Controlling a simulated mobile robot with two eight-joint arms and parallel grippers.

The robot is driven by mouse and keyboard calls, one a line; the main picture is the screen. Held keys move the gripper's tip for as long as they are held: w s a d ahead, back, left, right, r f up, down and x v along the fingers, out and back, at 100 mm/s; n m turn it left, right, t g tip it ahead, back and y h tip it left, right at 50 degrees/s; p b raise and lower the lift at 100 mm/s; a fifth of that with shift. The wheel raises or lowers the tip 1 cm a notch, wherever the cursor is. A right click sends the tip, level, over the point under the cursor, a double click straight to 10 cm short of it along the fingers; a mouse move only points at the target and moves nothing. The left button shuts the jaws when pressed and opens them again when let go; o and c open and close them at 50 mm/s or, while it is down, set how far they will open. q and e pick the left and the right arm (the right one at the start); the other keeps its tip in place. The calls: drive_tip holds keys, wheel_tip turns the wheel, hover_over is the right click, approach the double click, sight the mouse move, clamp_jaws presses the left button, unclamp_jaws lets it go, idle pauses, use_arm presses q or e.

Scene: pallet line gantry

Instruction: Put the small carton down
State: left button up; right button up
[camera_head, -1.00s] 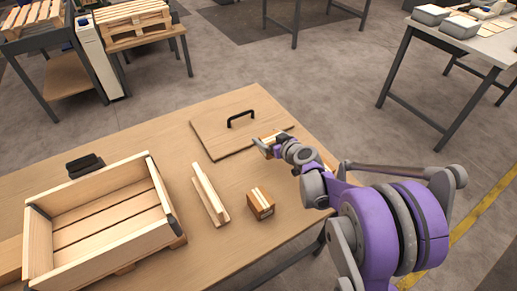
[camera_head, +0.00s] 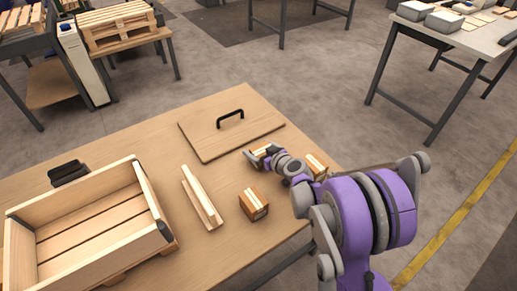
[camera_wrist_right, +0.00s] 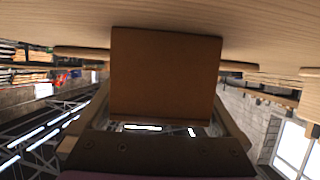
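A small brown carton (camera_wrist_right: 165,75) fills the middle of the right wrist view, between the fingers of my right gripper (camera_wrist_right: 166,112). The gripper is shut on it. In the head view this small carton (camera_head: 264,150) shows at the front right edge of the lid board, partly hidden by my right gripper (camera_head: 259,157). In the wrist view its far end is close to the wooden table surface; I cannot tell whether it touches. Two similar cartons stand on the table, one nearer (camera_head: 253,204) and one to the right (camera_head: 316,165), partly behind my arm. My left gripper is out of view.
A black object (camera_head: 68,173) lies behind the crate. Bare tabletop shows between board and nearer carton.

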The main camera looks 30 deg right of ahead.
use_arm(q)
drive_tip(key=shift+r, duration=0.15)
use_arm(e)
drive_tip(key=shift+r, duration=0.3)
use_arm(q)
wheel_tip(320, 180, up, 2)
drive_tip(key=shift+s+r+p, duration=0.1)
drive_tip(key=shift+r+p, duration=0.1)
drive_tip(key=shift+p, duration=0.9)
use_arm(e)
drive_tip(key=v, duration=1)
drive_tip(key=shift+s+r, duration=0.1)
drive_tip(key=shift+s, duration=0.25)
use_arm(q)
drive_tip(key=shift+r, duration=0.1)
use_arm(e)
drive_tip(key=shift+s+r, duration=0.15)
drive_tip(key=shift+s, duration=0.45)
